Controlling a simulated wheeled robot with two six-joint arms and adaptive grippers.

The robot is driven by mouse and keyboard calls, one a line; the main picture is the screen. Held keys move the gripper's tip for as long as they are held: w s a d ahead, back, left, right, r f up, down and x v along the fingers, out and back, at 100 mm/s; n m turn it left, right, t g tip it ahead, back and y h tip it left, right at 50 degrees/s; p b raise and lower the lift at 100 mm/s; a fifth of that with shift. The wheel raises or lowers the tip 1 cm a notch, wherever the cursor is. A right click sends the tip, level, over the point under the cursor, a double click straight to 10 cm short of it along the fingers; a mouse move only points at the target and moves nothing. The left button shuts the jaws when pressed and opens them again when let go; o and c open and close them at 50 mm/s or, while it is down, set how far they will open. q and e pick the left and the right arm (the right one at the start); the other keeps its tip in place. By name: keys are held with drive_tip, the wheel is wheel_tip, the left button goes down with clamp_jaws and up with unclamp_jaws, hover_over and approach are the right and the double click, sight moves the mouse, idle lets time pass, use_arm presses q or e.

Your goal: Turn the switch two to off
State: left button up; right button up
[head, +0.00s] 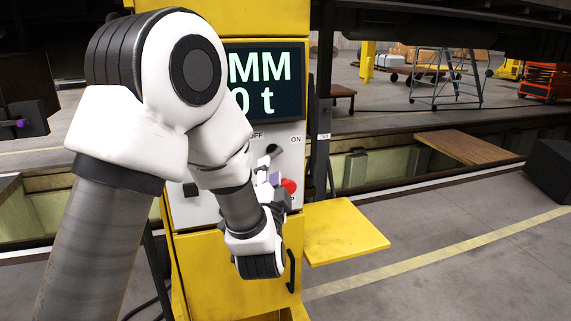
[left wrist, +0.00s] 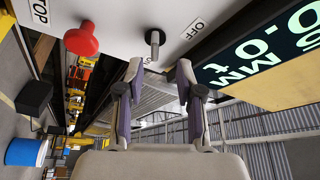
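The white control panel (head: 195,210) is on the yellow cabinet, with OFF and ON labels. A dark switch knob (head: 272,150) sits between these labels; in the left wrist view its stem and lever (left wrist: 155,44) stick out near the OFF label (left wrist: 195,28). I cannot tell from a number which switch is two. A red stop button (head: 289,186) is below it, also in the left wrist view (left wrist: 82,40). My left gripper (left wrist: 159,72) is open and empty, its fingertips just short of the lever. My left arm hides much of the panel. My right gripper is not in view.
A display (head: 265,82) is above the panel. A yellow shelf (head: 343,230) juts from the cabinet's right side, and a dark handle (head: 291,271) is on its front. A black box (head: 550,170) stands at far right.

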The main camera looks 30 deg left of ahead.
sight(276, 156)
use_arm(q)
drive_tip(key=x, duration=0.2)
drive_tip(key=d+p+x, duration=0.1)
drive_tip(key=x, duration=0.3)
drive_tip(key=shift+w+p, duration=0.4)
drive_tip(key=shift+w, duration=0.2)
drive_tip(key=shift+w+a, duration=0.1)
drive_tip(key=shift+a, duration=0.45)
drive_tip(key=shift+d, duration=0.2)
clamp_jaws()
